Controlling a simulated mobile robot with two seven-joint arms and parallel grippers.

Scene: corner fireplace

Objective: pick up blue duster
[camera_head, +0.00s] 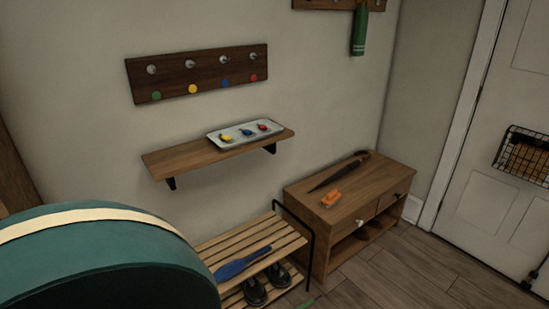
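A blue duster (241,264) lies on the top slats of a wooden shoe rack (256,244), near the rack's front edge. Its wide end points left and its thin handle points up to the right. Neither of my grippers shows in the head view, so I cannot see whether they are open or shut.
A large teal rounded thing with a cream band (100,262) fills the lower left. Dark shoes (256,291) sit on the rack's lower level. A wooden cabinet (374,187) stands right of the rack. A wall shelf (172,161) hangs above. Floor (420,274) at lower right is clear.

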